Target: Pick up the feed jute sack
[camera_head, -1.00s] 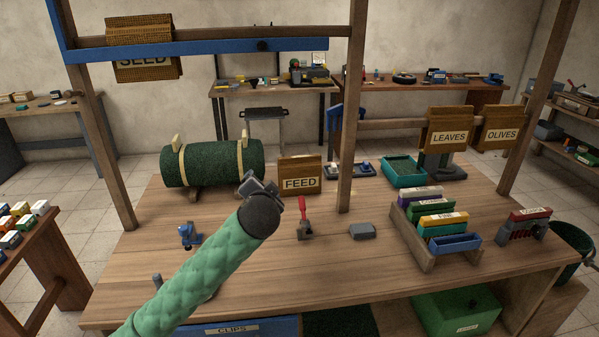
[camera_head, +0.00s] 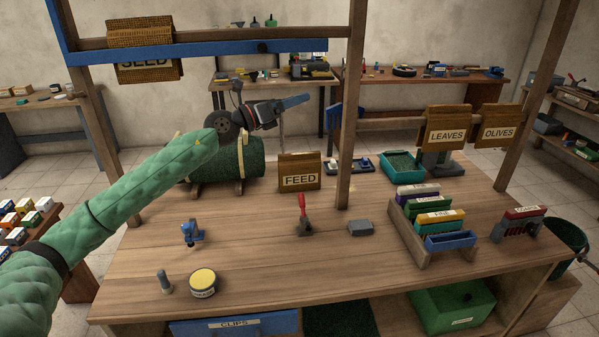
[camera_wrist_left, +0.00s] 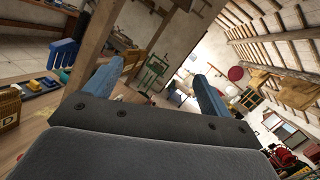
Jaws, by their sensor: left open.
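The feed jute sack (camera_head: 300,172) is a brown woven sack with a white FEED label. It stands upright on the wooden table, right of the green roll. My left gripper (camera_head: 297,102) is raised above the roll, higher than the sack and apart from it, with its blue fingers pointing right. In the left wrist view its two fingers (camera_wrist_left: 155,90) are spread with nothing between them. Part of a sack with a letter D (camera_wrist_left: 8,110) shows at that view's left edge. My right gripper is not in view.
A wooden post (camera_head: 345,140) rises just right of the sack. The green roll (camera_head: 225,160) lies to its left. A red-handled tool (camera_head: 303,215) stands in front. LEAVES (camera_head: 447,128) and OLIVES (camera_head: 501,128) sacks are at the right. The front middle of the table is clear.

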